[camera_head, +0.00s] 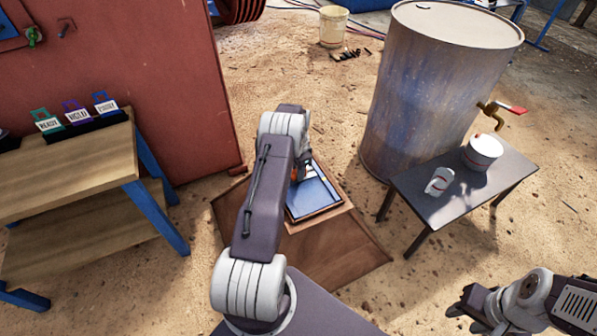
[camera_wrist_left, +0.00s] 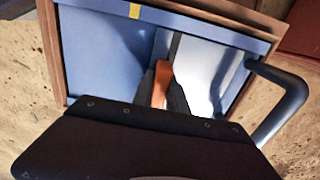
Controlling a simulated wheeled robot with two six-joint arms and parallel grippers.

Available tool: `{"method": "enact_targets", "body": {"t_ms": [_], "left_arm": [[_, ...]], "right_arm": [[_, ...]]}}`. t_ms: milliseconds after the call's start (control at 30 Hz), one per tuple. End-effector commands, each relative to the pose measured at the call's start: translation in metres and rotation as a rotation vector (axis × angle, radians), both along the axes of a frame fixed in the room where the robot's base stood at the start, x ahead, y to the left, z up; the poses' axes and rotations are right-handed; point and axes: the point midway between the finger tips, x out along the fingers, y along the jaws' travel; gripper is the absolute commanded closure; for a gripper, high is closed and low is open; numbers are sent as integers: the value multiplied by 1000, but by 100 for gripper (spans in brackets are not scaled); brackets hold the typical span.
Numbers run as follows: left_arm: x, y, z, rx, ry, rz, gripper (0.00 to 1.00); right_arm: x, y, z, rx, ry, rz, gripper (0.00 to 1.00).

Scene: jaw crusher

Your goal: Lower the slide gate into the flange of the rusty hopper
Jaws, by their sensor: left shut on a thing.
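In the head view my left gripper (camera_head: 297,176) is low over the rusty hopper's flange (camera_head: 322,214), a brown square frame around a blue-grey area. In the left wrist view its fingers (camera_wrist_left: 165,97) are shut on an upright orange piece, apparently the handle of the slide gate (camera_wrist_left: 100,55). The gate seems to be the blue-grey plate inside the frame; I cannot tell how deep it sits. My arm hides part of the flange in the head view. My right gripper (camera_head: 462,312) is at the lower right, empty and apparently open, far from the hopper.
A brown plate (camera_head: 355,255) lies around the flange. A wooden bench (camera_head: 75,168) with tags stands left, below a red wall (camera_head: 130,90). A large drum (camera_head: 425,95) and a dark side table (camera_head: 455,195) with a white pot (camera_head: 483,152) and mug (camera_head: 438,181) stand right.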

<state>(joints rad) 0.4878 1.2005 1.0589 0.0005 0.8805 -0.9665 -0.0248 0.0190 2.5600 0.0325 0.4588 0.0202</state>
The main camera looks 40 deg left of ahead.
Motion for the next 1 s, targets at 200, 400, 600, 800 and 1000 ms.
{"method": "enact_targets", "body": {"t_ms": [200,400,600,800,1000], "left_arm": [[2,1,2,2,-5,0,100],[1,1,1,2,-3,0,56],[-1,-1,0,-2,3,0,56],[1,0,37,2,-3,0,56],[1,0,78,1,-2,0,56]], "right_arm": [[0,0,1,0,0,0,60],[0,0,0,0,0,0,60],[0,0,0,0,0,0,60],[0,0,14,0,0,0,60],[0,0,25,0,0,0,60]]}}
